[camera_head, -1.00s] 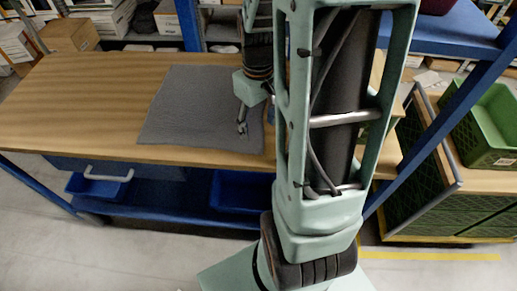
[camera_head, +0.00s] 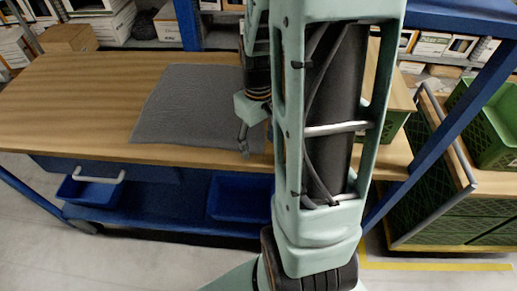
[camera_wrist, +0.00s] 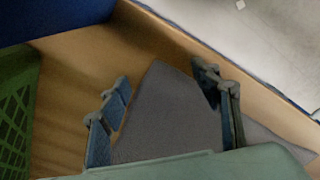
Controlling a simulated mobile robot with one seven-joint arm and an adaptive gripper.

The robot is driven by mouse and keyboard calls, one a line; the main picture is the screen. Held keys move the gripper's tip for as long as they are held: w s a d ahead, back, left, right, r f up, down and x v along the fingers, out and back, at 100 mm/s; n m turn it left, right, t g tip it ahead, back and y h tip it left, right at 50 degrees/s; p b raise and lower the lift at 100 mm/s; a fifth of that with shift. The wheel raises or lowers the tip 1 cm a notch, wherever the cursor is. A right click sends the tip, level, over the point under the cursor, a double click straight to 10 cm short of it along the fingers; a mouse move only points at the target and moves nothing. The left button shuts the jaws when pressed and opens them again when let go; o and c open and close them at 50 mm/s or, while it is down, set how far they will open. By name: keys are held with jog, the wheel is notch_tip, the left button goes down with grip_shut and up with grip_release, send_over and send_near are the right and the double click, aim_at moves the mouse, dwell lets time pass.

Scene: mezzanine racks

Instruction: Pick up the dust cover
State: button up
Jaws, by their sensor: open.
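The dust cover (camera_head: 190,105) is a flat grey cloth lying on the wooden workbench, near its front edge. In the head view my gripper (camera_head: 245,150) is over the right part of the cloth, close to the front edge. In the wrist view the open gripper (camera_wrist: 165,85) has one finger on each side of a corner of the grey cloth (camera_wrist: 165,120). Nothing is held. My arm hides the right end of the cloth. I cannot tell whether the fingertips touch the cloth.
The wooden workbench (camera_head: 70,95) is clear to the left of the cloth. Blue bins (camera_head: 90,190) stand on the shelf below. A green crate (camera_head: 490,130) stands on a cart at the right, and a blue post (camera_head: 430,135) rises beside my arm.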

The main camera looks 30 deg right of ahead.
jog(key=shift+f, duration=0.15)
jog(key=shift+f, duration=0.15)
jog(key=c, duration=0.4)
jog(key=shift+c, duration=1)
jog(key=shift+s, duration=0.1)
jog(key=shift+c, duration=1)
notch_tip(320, 180, up, 3)
jog(key=shift+d+f+p, duration=0.1)
jog(key=shift+p, duration=0.95)
grip_shut()
notch_tip(320, 180, up, 9)
jog(key=p, duration=0.7)
